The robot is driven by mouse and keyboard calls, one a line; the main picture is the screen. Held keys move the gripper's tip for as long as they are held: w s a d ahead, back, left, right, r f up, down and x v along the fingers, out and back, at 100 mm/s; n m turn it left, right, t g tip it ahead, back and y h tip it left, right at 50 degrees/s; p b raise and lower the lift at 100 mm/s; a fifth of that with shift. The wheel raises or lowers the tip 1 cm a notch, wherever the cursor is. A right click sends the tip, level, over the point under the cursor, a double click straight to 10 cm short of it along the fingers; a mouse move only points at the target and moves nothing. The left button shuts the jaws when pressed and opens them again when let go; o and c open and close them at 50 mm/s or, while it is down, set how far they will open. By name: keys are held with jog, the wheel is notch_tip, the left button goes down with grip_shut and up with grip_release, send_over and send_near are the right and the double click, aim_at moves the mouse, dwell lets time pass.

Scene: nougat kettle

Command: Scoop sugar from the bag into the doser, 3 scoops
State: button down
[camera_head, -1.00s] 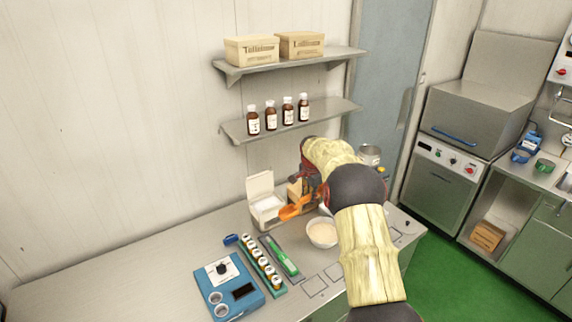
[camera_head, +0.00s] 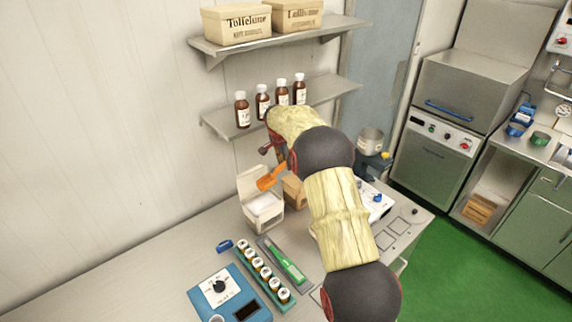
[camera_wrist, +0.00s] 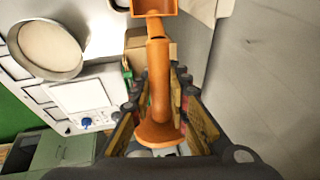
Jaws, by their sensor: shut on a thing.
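My gripper (camera_wrist: 158,112) is shut on the handle of an orange scoop (camera_wrist: 159,85). In the head view the scoop (camera_head: 270,178) is raised by the upper right edge of an open white container (camera_head: 264,212) with white contents, which looks like the sugar bag. In the wrist view the scoop's cup is cut off at the top edge, so I cannot tell whether it holds sugar. A round vessel (camera_wrist: 47,48) with a pale inside is at the upper left of the wrist view. I cannot tell which thing is the doser. My arm hides part of the counter.
A cardboard box (camera_head: 294,190) stands right of the white container. A white device with a blue knob (camera_wrist: 85,100) and a metal pot (camera_head: 370,139) are farther right. A blue device (camera_head: 228,293) and a rack of vials (camera_head: 263,272) are in front. Bottles (camera_head: 281,92) stand on a shelf above.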

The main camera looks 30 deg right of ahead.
aim_at(276, 170)
jog(key=shift+s+a+f+n+t+h+b, duration=0.2)
jog(key=shift+a+h+b, duration=0.65)
jog(key=shift+b, duration=1.6)
jog(key=shift+a+f+t+h+b, duration=0.1)
jog(key=shift+a+f+h+b, duration=0.5)
jog(key=shift+b, duration=1.9)
jog(key=shift+s+a+n+t+h+b, duration=0.1)
jog(key=shift+a+h+b, duration=1)
jog(key=shift+b, duration=1.35)
jog(key=shift+d+f+h, duration=0.15)
jog(key=shift+f+h, duration=0.1)
jog(key=shift+f, duration=0.45)
jog(key=shift+s+a+f, duration=0.1)
jog(key=shift+a+f, duration=0.1)
jog(key=shift+f, duration=0.45)
jog(key=shift+w+a+f, duration=0.1)
jog(key=shift+a+f, duration=0.15)
jog(key=shift+f, duration=0.4)
jog(key=shift+s+a+f, duration=0.1)
jog(key=shift+a+f, duration=0.1)
jog(key=shift+f, duration=0.45)
jog(key=shift+r+p, duration=0.15)
jog(key=shift+p, duration=0.5)
jog(key=shift+d+p, duration=0.1)
jog(key=shift+p, duration=0.65)
